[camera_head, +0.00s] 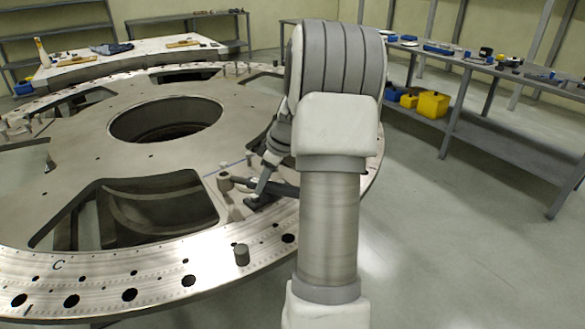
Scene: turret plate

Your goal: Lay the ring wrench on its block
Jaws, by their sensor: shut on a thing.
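My gripper (258,198) is low over the right part of the big round turret plate (85,150), partly hidden behind my own arm. It is shut on a dark bar, which looks like the ring wrench (284,189). The bar lies roughly level, its left end close to a short upright peg (225,182) and its right end hidden behind my arm. I cannot tell whether it touches the plate. No block for the wrench can be made out clearly.
A short grey cylinder (242,255) stands on the plate's near rim. The plate has large cut-outs and a central hole. A shelf bench (480,66) with small parts and yellow bins (433,104) stands at the right. The floor between is clear.

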